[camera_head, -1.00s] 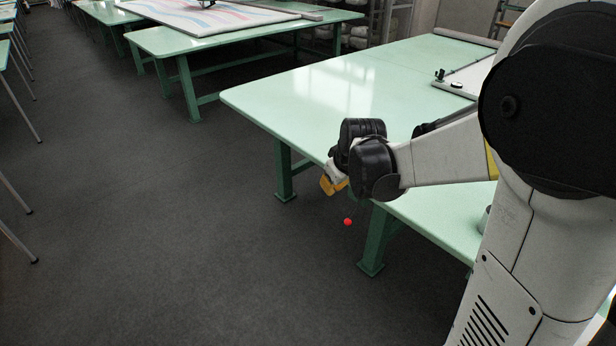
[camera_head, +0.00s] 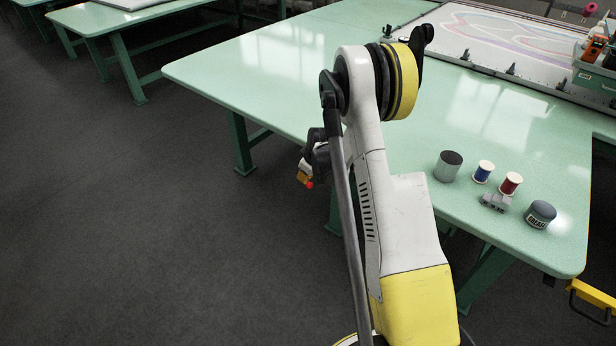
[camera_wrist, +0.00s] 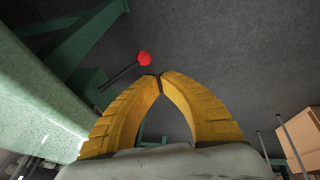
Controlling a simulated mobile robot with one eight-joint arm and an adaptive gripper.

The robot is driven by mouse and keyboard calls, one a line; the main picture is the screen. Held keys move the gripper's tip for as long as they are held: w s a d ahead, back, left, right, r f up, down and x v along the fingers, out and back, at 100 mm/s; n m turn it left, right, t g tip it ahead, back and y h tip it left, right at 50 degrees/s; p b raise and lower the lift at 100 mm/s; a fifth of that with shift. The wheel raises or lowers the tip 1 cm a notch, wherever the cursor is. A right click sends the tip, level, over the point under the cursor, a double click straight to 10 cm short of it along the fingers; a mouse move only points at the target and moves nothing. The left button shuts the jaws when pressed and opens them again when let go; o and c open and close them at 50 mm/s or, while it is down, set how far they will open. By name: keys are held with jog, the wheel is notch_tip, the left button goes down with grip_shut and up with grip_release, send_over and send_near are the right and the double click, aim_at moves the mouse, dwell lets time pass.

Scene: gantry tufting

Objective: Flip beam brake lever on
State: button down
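The brake lever is a thin dark rod with a red ball knob (camera_wrist: 145,58). In the wrist view its rod (camera_wrist: 120,75) runs from the dark green frame below the table edge toward the fingertips. In the head view the red knob (camera_head: 309,185) shows beside my gripper (camera_head: 303,177), low at the table's near-left edge. In the wrist view my gripper (camera_wrist: 160,76) has its yellow fingertips together with nothing between them. The knob is just beyond and left of the tips; I cannot tell whether they touch. The lever's base is hidden in the head view.
The pale green table (camera_head: 290,60) stands close to my arm. On it are a grey can (camera_head: 448,166), blue and red thread spools (camera_head: 482,171) (camera_head: 510,183) and a grease tin (camera_head: 540,214). A yellow handle (camera_head: 592,297) is at lower right. The floor at left (camera_head: 130,220) is clear.

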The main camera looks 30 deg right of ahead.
aim_at(307, 184)
jog(key=d+b+x, duration=0.1)
jog(key=b+x, duration=0.2)
jog(key=x, duration=0.4)
jog(key=shift+d, duration=0.25)
jog(key=shift+w+d+f+t+h, duration=0.1)
jog(key=shift+d+f+t+h, duration=0.05)
jog(key=shift+d+f+h, duration=0.2)
jog(key=shift+w+d+f+t+h, duration=0.15)
jog(key=shift+d+f+h, duration=0.1)
jog(key=shift+f, duration=0.15)
jog(key=shift+a, duration=0.1)
